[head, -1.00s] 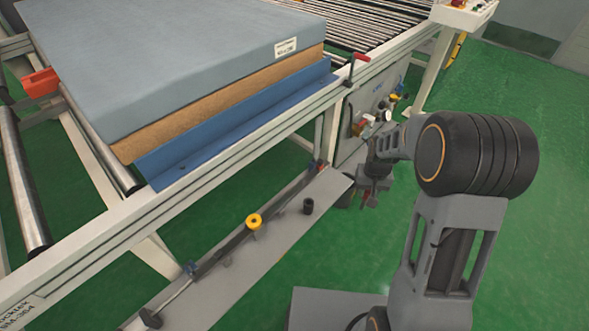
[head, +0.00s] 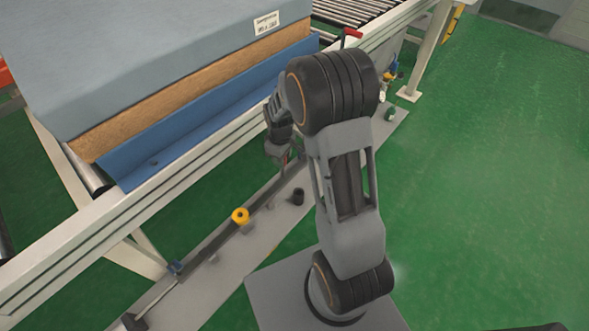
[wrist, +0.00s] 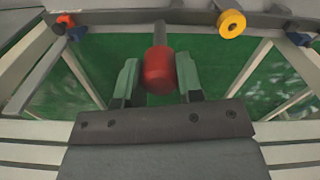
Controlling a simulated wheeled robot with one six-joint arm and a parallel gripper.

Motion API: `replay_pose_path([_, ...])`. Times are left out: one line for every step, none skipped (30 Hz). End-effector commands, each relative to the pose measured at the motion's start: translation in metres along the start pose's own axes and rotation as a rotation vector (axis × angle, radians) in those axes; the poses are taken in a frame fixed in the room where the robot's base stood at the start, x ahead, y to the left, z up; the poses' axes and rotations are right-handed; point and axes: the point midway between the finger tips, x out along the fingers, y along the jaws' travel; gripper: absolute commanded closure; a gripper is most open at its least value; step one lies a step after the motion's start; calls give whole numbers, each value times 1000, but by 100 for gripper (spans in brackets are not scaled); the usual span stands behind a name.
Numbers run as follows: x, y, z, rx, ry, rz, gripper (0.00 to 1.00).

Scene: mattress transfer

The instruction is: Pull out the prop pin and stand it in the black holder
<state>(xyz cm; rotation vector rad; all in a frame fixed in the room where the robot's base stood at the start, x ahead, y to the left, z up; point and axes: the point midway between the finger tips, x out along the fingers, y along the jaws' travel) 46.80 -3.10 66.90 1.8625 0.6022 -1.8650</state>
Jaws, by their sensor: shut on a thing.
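My gripper (wrist: 158,85) is shut on the red-headed prop pin (wrist: 158,70), which sits between its two grey-green fingers in the wrist view. The pin's dark shaft points away from me, over the dark bar. In the head view my gripper (head: 284,158) hangs beside the frame's side, above the grey lower ledge, with a bit of red at its tip. The black holder (head: 298,197), a small dark cup, stands on the ledge just below and right of my gripper. The holder is not clear in the wrist view.
A yellow roller (head: 240,216) sits on the dark bar along the ledge (head: 215,265). The white frame rail (head: 130,220) and blue tray edge (head: 170,150) under the mattress (head: 130,60) run close on the left. Green floor on the right is open.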

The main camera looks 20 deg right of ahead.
Motion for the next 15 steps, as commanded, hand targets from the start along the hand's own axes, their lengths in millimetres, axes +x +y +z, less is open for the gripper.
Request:
replay_pose_path([16, 5, 3, -118, 0, 0, 94])
replay_pose_path([20, 8, 5, -196, 0, 0, 94])
replay_pose_path([26, 11, 8, -299, 0, 0, 94])
replay_pose_path([30, 13, 10, -376, 0, 0, 94])
replay_pose_path([34, 16, 11, -450, 0, 0, 94])
replay_pose_path([40, 19, 14, -546, 0, 1, 94])
replay_pose_path([43, 22, 16, -616, 0, 1, 94])
replay_pose_path([47, 24, 18, -684, 1, 1, 94])
replay_pose_path([51, 27, 20, -770, 1, 1, 94])
replay_pose_path([54, 29, 22, -831, 1, 2, 94])
replay_pose_path([57, 31, 24, -889, 1, 2, 94])
replay_pose_path([61, 34, 26, -962, 0, 2, 94])
replay_pose_path([63, 36, 27, -1012, 0, 2, 94])
replay_pose_path([66, 37, 29, -1059, 0, 2, 94])
replay_pose_path([68, 40, 31, -1115, 0, 2, 94])
